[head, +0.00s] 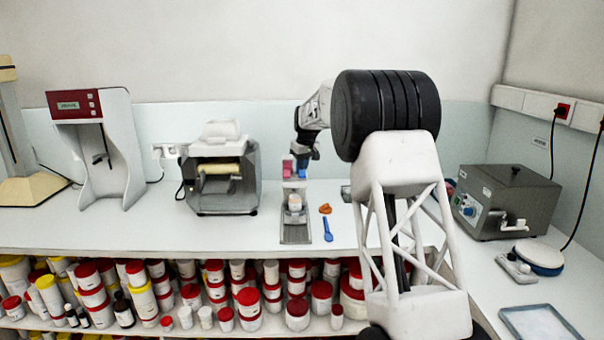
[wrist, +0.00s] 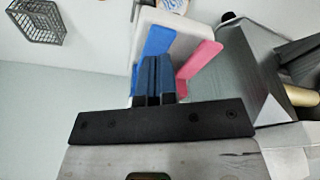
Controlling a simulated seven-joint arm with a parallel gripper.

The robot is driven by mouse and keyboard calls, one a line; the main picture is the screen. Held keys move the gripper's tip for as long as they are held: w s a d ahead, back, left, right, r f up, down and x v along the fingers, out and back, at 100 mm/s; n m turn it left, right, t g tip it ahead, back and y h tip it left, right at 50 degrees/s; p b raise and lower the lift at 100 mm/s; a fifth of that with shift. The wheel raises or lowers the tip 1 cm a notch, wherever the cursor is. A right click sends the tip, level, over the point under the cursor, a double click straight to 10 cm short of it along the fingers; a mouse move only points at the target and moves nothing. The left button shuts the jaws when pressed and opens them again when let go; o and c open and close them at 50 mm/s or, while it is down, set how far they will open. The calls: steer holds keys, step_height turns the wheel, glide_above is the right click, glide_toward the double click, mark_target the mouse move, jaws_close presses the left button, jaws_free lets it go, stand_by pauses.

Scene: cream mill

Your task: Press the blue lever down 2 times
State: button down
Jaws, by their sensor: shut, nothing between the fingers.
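The blue lever (head: 303,166) stands beside a pink lever (head: 288,168) at the back of a small metal stand on the bench. In the wrist view the blue lever (wrist: 160,40) and the pink lever (wrist: 203,58) sit on either side of a white block (wrist: 182,35). My gripper (head: 307,150) is at the blue lever in the head view. In the wrist view my gripper (wrist: 156,58) has its fingers together and empty, with the tips right at the blue lever's near end. I cannot tell whether they touch.
A metal stand (head: 296,236) holds a pale cup (head: 295,202). A blue spatula (head: 328,230) and an orange item (head: 325,208) lie to its right. A grey roller machine (head: 222,175) stands to the left. A grey box (head: 506,200) stands at right.

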mark_target(303, 174)
steer(key=shift+f, duration=1.55)
stand_by(0.8)
steer(key=shift+r, duration=3.5)
